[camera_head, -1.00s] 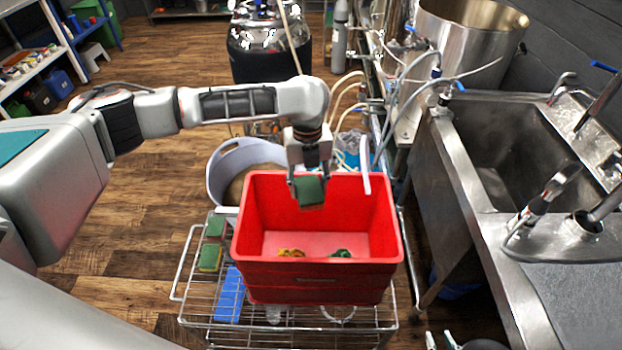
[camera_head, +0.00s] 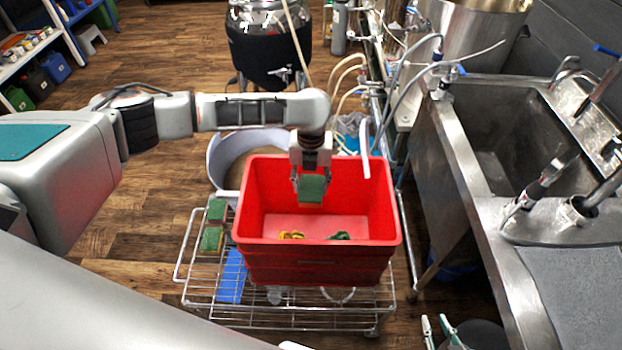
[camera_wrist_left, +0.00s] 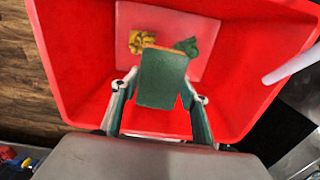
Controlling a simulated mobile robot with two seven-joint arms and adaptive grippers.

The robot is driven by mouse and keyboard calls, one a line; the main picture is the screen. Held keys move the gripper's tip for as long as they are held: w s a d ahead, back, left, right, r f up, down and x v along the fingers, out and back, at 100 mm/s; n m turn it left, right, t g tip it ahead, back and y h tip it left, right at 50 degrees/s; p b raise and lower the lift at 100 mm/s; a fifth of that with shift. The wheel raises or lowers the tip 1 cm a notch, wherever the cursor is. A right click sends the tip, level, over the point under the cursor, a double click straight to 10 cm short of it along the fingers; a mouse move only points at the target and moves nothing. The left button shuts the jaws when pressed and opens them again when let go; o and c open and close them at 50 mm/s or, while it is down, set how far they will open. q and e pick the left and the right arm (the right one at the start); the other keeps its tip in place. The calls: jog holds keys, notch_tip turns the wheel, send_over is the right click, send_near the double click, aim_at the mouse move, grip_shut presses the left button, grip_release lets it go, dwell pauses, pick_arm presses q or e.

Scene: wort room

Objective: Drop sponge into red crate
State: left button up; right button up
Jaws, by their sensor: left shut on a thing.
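My left gripper (camera_head: 311,178) is shut on a green sponge (camera_head: 311,190) over the opening of the red crate (camera_head: 318,262). In the wrist view the sponge (camera_wrist_left: 161,80) sits between the fingers, with the red crate floor (camera_wrist_left: 200,22) beyond it. How far it is above the floor is hard to tell. A yellow item (camera_head: 291,235) and a dark green item (camera_head: 340,236) lie on the crate floor. My right gripper (camera_head: 440,330) is at the bottom edge, its fingers apart and empty.
The crate stands on a wire cart (camera_head: 205,290). Green sponges (camera_head: 213,225) and a blue block (camera_head: 231,277) lie on the cart left of the crate. A grey tub (camera_head: 225,155) is behind. A steel sink (camera_head: 500,140) stands at the right.

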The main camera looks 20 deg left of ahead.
aim_at(311, 187)
pick_arm(q)
jog(key=shift+f, duration=0.1)
jog(key=o, duration=0.8)
notch_tip(311, 187, up, 12)
dwell(0.3)
dwell(0.4)
